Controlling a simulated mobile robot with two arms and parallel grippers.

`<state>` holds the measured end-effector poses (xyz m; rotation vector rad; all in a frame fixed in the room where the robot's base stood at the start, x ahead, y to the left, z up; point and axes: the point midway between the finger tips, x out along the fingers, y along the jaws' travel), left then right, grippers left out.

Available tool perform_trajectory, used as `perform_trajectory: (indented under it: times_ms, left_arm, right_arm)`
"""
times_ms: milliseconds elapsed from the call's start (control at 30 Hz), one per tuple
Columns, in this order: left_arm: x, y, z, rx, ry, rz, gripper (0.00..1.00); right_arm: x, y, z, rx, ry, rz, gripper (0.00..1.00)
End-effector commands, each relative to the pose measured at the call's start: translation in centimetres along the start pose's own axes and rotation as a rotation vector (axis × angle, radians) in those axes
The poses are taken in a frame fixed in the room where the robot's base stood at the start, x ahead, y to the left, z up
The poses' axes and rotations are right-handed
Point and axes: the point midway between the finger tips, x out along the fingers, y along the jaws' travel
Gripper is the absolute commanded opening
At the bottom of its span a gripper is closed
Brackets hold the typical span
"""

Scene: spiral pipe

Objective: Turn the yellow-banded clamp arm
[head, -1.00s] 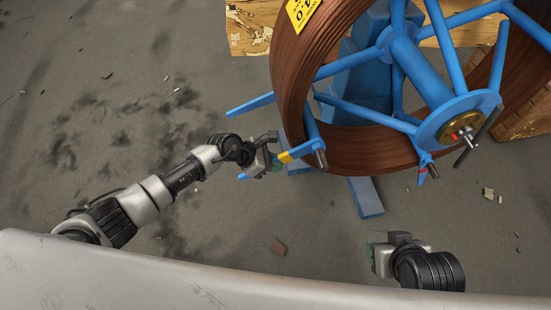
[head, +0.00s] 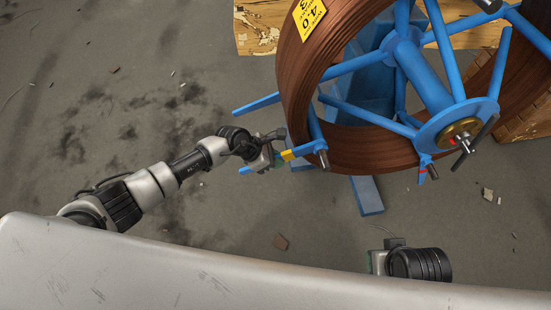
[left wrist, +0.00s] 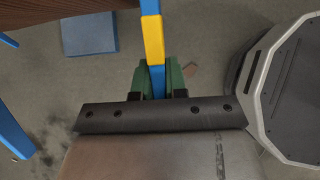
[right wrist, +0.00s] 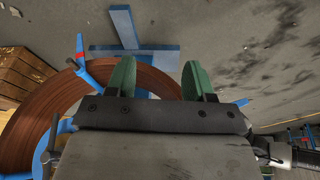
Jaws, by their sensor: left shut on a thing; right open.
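The yellow-banded clamp arm is a blue bar with a yellow band (head: 287,155), at the lower left of the blue reel in the head view. In the left wrist view the band (left wrist: 152,38) sits just beyond the fingertips. My left gripper (head: 269,158) is shut on the blue bar beside the band; in its wrist view the green fingers (left wrist: 158,80) stand on both sides of the bar. My right gripper (right wrist: 158,78) is open and empty. In the head view it is low at the right, its fingers mostly hidden.
The reel carries a brown coiled pipe (head: 300,90) with a yellow label (head: 309,17). A second clamp arm with a red band (head: 423,165) is at lower right. Blue stand feet (head: 367,196) lie on the floor. A wooden crate (head: 250,32) is behind.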

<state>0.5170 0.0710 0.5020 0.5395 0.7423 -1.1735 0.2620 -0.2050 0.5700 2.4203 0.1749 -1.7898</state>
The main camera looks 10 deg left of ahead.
Motion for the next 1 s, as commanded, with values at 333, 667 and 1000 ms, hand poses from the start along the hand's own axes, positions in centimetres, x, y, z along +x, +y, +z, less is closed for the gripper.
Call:
perform_trajectory:
  times_ms: [333, 667, 1000]
  left_arm:
    - [0.0, 0.0, 0.1, 0.0, -0.001, 0.0, 0.33]
    - [-0.1, 0.0, 0.0, 0.0, -0.001, 0.0, 0.38]
    - [-5.5, 0.1, 0.1, 0.001, 0.001, 0.002, 0.38]
  right_arm:
    - [0.0, 0.0, 0.0, 0.0, 0.001, 0.0, 0.53]
    - [-0.1, 0.0, -0.1, 0.0, 0.002, 0.0, 0.53]
    - [4.8, -0.2, 0.6, -0.003, -0.029, -0.006, 0.53]
